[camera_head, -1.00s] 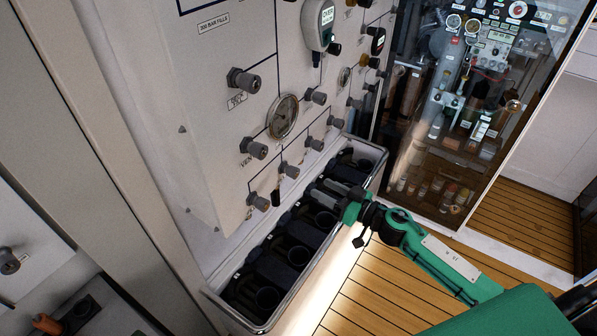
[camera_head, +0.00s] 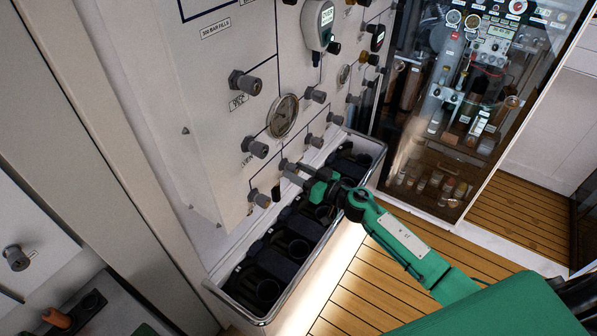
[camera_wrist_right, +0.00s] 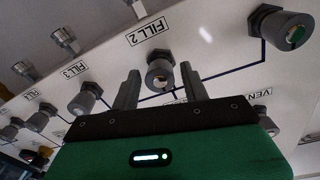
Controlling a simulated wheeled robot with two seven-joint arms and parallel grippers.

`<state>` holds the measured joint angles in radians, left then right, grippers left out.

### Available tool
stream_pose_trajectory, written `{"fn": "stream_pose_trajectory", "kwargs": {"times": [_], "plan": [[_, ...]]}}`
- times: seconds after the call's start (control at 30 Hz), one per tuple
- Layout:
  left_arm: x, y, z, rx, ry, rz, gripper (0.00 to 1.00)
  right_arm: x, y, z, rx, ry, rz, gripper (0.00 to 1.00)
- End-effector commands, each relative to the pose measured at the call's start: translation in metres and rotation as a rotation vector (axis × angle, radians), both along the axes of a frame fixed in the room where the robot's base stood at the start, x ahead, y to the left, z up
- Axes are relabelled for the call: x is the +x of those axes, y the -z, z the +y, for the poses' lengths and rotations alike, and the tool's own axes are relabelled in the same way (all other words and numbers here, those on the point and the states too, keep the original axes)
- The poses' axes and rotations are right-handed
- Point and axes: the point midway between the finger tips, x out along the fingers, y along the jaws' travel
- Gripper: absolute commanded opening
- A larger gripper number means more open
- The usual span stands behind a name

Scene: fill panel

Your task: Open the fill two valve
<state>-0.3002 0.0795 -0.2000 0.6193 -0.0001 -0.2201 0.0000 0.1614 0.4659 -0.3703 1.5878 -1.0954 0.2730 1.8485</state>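The fill two valve is a grey knob (camera_wrist_right: 161,77) on the white panel, beside its "FILL 2" label (camera_wrist_right: 150,31) in the right wrist view. My right gripper (camera_wrist_right: 160,88) is open, with one finger on each side of this knob. A gap shows between each finger and the knob, so I see no firm grip. In the head view my right gripper (camera_head: 292,175) is at the lower row of knobs, and it partly covers the valve there. My left gripper is not in view.
Neighbouring knobs sit close by, including the fill three knob (camera_wrist_right: 82,99) and another knob (camera_wrist_right: 282,30). A pressure gauge (camera_head: 282,116) is above. A metal-rimmed trough (camera_head: 215,288) with dark holders runs below the panel. A glass-fronted cabinet (camera_head: 425,150) stands at right.

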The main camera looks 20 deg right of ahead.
Motion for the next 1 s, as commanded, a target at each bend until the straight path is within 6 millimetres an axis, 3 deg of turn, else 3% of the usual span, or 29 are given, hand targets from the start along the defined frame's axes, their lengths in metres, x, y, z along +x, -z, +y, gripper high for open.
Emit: {"fn": "stream_pose_trajectory", "kwargs": {"times": [0.03, 0.17, 0.2, 0.57, 1.0], "plan": [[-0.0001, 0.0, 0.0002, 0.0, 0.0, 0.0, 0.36, 0.0, 0.0, -0.0001, 0.0, 0.0, 0.0, 0.35], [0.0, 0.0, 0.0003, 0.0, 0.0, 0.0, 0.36, -0.0002, 0.0, -0.0001, 0.0, 0.0, 0.0, 0.09], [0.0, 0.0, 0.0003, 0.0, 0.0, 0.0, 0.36, -0.0003, 0.0, -0.0001, 0.0, 0.0, 0.0, 0.07], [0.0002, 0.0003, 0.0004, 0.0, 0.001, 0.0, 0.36, -0.0004, 0.0002, -0.0002, -0.046, 0.0, -0.036, 0.07], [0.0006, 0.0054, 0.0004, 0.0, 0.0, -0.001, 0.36, -0.0005, 0.0021, 0.0, -0.317, -0.001, -0.246, 0.07]]}}
